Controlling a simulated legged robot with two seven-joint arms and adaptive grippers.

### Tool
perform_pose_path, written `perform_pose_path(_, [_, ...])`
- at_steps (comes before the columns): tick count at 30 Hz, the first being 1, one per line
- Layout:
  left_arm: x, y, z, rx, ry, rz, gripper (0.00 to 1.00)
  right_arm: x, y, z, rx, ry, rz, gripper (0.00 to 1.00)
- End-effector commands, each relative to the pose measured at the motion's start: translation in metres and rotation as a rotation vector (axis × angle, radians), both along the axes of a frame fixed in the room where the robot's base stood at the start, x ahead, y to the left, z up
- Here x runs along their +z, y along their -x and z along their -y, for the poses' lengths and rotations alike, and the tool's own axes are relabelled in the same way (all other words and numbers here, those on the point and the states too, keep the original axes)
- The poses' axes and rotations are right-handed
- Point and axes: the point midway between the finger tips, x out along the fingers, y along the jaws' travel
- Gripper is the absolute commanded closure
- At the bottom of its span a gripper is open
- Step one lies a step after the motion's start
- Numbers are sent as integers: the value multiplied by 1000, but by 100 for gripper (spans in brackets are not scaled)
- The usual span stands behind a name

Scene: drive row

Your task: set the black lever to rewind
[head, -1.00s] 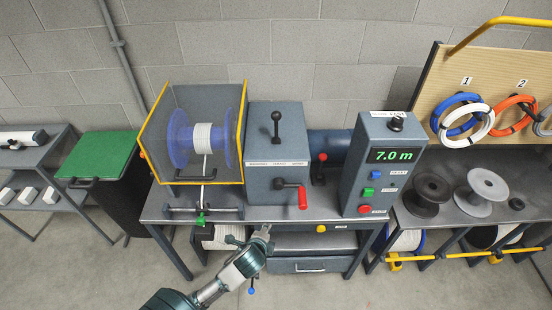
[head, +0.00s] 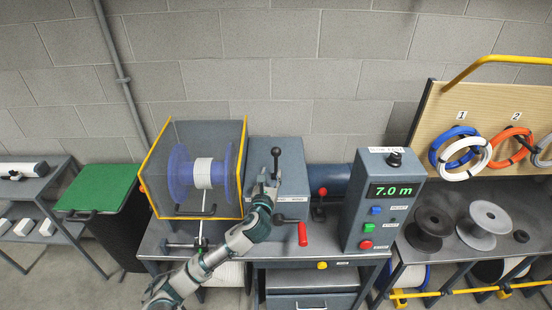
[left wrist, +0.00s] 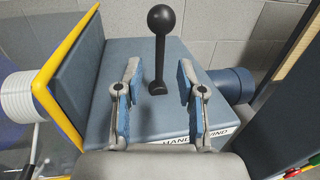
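The black lever (head: 276,160) stands up from the top of the grey gearbox housing (head: 290,160). In the left wrist view the lever (left wrist: 160,48) has a round black knob and stands nearly upright. My left gripper (head: 270,180) is just in front of the lever. In the left wrist view its two blue-padded fingers (left wrist: 158,88) are apart, with the lever between and beyond them, not clearly touched. A label on the housing's front edge is partly hidden; "HAND" and "WIND" can be read. My right gripper is not in view.
A red-handled crank (head: 302,234) sticks out of the housing's front, just right of my left arm. The spool guard (head: 243,165) with yellow edges stands to the left. A control box (head: 380,205) reading 7.0 m and a small red lever (head: 323,192) are to the right.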

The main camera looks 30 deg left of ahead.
Motion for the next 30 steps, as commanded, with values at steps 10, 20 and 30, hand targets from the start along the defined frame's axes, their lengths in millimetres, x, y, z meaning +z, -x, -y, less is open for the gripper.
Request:
perform_pose_path(10, [1, -67, -25, 1, 3, 0, 61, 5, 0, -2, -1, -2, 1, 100])
perform_pose_path(20, [0, -85, -31, -2, 2, 1, 61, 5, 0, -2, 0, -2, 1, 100])
perform_pose_path(30, [0, -85, -31, -1, 2, 0, 100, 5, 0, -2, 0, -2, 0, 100])
